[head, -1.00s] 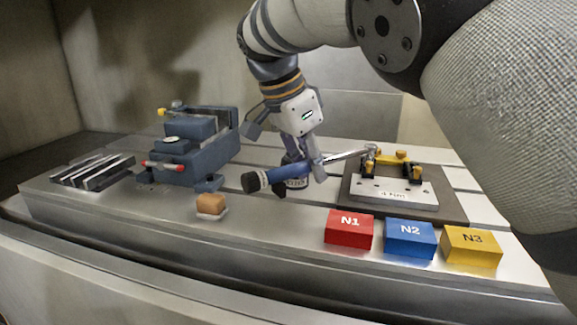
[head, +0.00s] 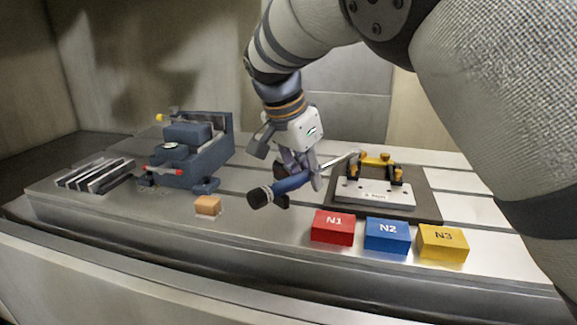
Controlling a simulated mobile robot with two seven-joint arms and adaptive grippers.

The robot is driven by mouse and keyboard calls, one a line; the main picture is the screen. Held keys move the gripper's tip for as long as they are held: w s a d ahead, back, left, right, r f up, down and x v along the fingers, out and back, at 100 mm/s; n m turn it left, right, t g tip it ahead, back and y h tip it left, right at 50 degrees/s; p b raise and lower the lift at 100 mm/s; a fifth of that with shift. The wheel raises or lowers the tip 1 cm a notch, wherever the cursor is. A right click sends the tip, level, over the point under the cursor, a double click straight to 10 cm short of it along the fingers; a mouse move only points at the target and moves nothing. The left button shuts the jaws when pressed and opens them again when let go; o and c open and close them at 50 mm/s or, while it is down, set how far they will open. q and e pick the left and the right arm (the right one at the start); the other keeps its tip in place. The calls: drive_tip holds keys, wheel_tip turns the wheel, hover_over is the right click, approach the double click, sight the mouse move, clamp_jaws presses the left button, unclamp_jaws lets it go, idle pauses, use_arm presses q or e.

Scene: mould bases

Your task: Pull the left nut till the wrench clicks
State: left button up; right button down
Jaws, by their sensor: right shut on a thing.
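A wrench (head: 289,184) with a blue handle and a dark end cap is held by my right gripper (head: 292,182), which is shut on the handle. Its bright shaft runs up and right to the fixture. The wrench head meets the left side of the fixture near the left nut (head: 362,156); at this size I cannot tell how well it is seated. My left gripper is not in view.
Red N1 (head: 333,228), blue N2 (head: 387,236) and yellow N3 (head: 442,243) blocks stand along the front edge. A small orange block (head: 207,205) lies to the left. A blue-grey vise (head: 200,160) and dark metal bars (head: 95,175) stand further left.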

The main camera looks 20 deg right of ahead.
drive_tip(key=shift+s+d+r+n+t, duration=0.1)
drive_tip(key=shift+s+d+n+t, duration=0.05)
drive_tip(key=shift+s+d+n, duration=0.3)
drive_tip(key=shift+s+d+r+n+t, duration=0.1)
drive_tip(key=shift+s+d+n+t, duration=0.1)
drive_tip(key=shift+s+n, duration=0.35)
drive_tip(key=shift+f, duration=0.1)
drive_tip(key=shift+s, duration=0.15)
drive_tip(key=shift+s+d+n+y, duration=0.4)
drive_tip(key=shift+s+d+n, duration=0.2)
drive_tip(key=shift+s+n, duration=0.1)
drive_tip(key=shift+w+a+f, duration=0.1)
drive_tip(key=shift+w, duration=0.05)
